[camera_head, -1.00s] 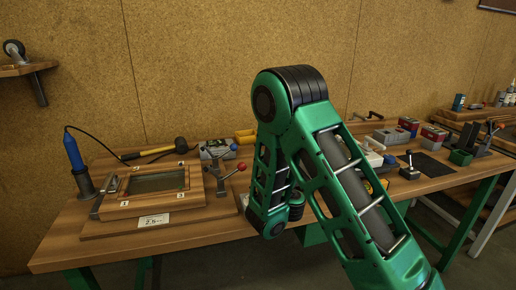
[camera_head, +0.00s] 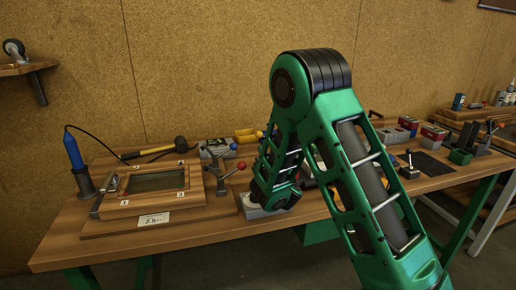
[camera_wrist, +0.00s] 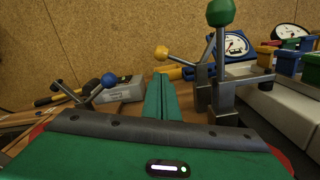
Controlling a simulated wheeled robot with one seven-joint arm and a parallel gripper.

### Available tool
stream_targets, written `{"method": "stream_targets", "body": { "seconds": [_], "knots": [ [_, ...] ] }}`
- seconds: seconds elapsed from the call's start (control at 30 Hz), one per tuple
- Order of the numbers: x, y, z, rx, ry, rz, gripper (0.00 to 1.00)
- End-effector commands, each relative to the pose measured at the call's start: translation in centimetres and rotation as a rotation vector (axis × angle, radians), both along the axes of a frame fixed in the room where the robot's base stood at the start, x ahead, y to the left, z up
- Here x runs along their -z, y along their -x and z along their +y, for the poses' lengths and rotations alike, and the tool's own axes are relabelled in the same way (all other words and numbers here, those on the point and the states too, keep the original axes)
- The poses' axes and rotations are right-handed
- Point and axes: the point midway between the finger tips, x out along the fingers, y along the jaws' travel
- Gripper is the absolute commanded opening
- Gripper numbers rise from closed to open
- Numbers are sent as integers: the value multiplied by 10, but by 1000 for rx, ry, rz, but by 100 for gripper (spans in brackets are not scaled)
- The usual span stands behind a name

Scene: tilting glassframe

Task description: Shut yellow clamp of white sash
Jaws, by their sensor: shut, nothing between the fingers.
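In the wrist view a yellow ball knob (camera_wrist: 161,52) sits on a lever that slopes left from a grey metal clamp (camera_wrist: 204,75). The lever lies low, not upright. A nearer clamp has an upright lever with a green knob (camera_wrist: 221,12). A long white part (camera_wrist: 278,112), likely the white sash, lies at right. My gripper (camera_wrist: 161,82) is shut and empty, with its green fingers pointing forward. The yellow knob appears just above and beyond the fingertips; I cannot tell whether they touch. In the head view my arm hides the gripper and most of this clamp area.
A blue-knobbed clamp (camera_wrist: 108,79) and a grey box (camera_wrist: 118,90) stand left of the fingers. In the head view a wooden frame (camera_head: 152,205), a mallet (camera_head: 158,150) and a red-knobbed clamp (camera_head: 241,166) are on the bench.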

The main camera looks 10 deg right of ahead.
Motion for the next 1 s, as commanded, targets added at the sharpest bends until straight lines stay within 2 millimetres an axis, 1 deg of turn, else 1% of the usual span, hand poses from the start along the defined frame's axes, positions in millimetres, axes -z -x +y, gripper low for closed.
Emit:
{"method": "stream_targets", "body": {
  "seconds": [0.5, 0.7, 1.0],
  "knots": [
    [-3, -48, 2, -2, -1, -3, 0],
    [-2, -54, 2, -3, 1, -1, 0],
    [-2, -55, 3, -3, 1, -1, 0]
  ]
}}
